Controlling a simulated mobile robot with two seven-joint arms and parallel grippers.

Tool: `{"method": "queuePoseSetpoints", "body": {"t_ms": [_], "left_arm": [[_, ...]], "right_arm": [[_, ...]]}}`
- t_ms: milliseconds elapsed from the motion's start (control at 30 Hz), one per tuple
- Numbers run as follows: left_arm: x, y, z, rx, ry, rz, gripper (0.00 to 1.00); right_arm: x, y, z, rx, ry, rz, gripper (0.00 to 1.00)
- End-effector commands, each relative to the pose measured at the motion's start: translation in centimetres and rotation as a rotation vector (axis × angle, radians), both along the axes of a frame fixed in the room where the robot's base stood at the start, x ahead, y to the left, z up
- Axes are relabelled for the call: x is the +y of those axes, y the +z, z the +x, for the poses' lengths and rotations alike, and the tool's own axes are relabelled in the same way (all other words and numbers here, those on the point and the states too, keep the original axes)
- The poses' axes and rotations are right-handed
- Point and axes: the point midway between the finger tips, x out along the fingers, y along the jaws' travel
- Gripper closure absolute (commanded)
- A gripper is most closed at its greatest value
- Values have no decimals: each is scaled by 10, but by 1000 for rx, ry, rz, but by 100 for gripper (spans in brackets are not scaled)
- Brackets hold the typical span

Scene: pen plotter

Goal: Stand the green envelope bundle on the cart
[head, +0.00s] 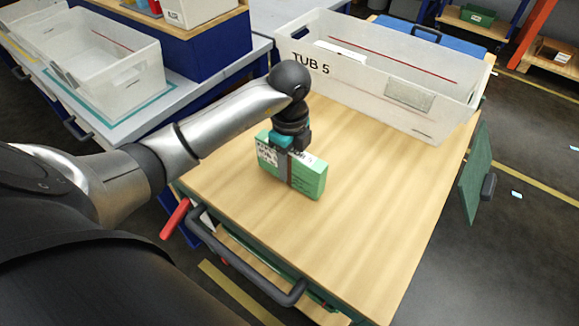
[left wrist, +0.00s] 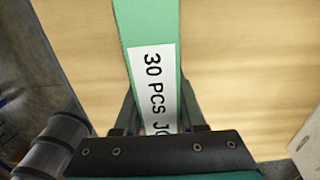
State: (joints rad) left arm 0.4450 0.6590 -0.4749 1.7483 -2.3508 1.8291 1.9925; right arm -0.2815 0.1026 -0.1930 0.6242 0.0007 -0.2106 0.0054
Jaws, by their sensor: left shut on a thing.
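The green envelope bundle (head: 307,175) is upright on its long edge on or just above the wooden top of the cart (head: 350,235), near its left side. A dark band runs around it and a white label is on it. My left gripper (head: 289,150) is above the bundle and shut on it. In the left wrist view the bundle (left wrist: 150,30) runs between the fingers, with a label reading "30 PCS" on its edge. I cannot tell whether its bottom touches the cart. My right gripper is not in view.
A white tub marked TUB 5 (head: 310,75) stands at the back of the cart. Another white tub (head: 100,65) is on the grey table at left. The cart's handle (head: 250,268) runs along its front. The right and front of the cart top are clear.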

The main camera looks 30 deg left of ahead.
Motion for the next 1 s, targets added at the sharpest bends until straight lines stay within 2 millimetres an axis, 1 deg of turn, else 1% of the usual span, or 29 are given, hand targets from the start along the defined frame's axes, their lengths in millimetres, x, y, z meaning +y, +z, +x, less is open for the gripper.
{"method": "queuePoseSetpoints", "body": {"t_ms": [33, 133, 267, 400, 433, 500, 667, 900, 1000], "left_arm": [[0, -5, 0, -1, 0, -1, 100], [0, -5, 1, -3, 0, 0, 100], [0, -4, 1, -3, 0, 0, 100], [0, -8, 0, -1, 0, 0, 100], [0, -8, 0, -1, 0, 0, 57], [0, -7, 0, -1, -1, 0, 49], [0, -7, 0, -1, -1, 0, 31], [0, -7, 0, -1, -1, 0, 30], [0, -1, 1, -3, -1, -1, 30]], "right_arm": [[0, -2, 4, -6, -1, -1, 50], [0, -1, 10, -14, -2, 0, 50], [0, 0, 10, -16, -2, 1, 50], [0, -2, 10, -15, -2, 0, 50], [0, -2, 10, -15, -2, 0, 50], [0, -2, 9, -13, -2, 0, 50], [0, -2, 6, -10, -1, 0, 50], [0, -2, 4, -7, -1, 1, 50], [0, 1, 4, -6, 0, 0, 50]]}}
